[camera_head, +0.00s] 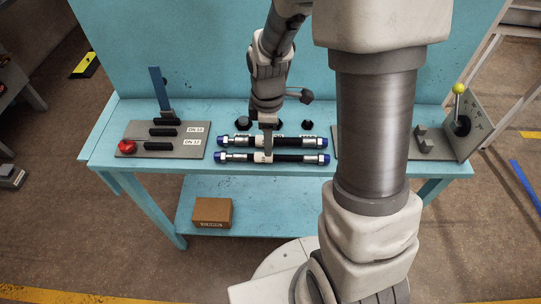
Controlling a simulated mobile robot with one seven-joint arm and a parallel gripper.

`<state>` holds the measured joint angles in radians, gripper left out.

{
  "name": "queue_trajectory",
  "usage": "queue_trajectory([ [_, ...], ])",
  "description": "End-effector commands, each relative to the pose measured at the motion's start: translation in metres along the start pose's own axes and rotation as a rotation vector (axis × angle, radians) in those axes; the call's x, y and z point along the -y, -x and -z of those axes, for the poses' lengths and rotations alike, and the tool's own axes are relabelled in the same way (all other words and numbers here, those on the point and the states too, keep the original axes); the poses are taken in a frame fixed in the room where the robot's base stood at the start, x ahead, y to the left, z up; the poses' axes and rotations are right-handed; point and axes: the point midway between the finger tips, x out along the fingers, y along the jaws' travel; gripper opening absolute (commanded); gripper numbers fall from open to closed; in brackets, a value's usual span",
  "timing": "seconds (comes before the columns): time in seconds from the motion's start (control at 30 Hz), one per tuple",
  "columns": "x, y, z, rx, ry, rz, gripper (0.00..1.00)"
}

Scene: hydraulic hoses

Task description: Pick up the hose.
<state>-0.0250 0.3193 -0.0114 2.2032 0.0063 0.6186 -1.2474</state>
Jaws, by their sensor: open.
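Two black hoses with silver fittings and blue end caps lie side by side across the middle of the blue workbench (200,167). The front hose (300,158) lies nearer the bench's front edge, and the rear hose (295,142) lies just behind it. My gripper (265,157) is open and points down over the left part of the hoses, just left of their middle. Its fingers hide a short piece of them. I cannot tell whether the fingers touch a hose or straddle one.
A grey plate with DN labels, black handles and a red knob (126,147) is on the left. A grey bracket with a yellow-knobbed lever (459,89) stands right. Black round parts (243,123) sit behind the hoses. A brown box (212,212) is on the lower shelf.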

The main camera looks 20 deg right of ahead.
Motion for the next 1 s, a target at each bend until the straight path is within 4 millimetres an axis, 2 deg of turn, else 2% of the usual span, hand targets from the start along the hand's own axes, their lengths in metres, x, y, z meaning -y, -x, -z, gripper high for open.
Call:
queue_trajectory([
  [0.4,0.004,-0.050,-0.007,0.001,0.001,0.002,0.50],
  [0.67,0.003,-0.052,-0.007,0.000,0.000,0.000,0.50],
  [0.7,0.003,-0.052,-0.007,0.000,0.000,0.000,0.48],
  [0.97,0.003,-0.052,-0.007,0.000,0.000,0.000,0.01],
  [1.0,0.003,-0.052,-0.007,0.000,0.000,0.000,0.00],
])
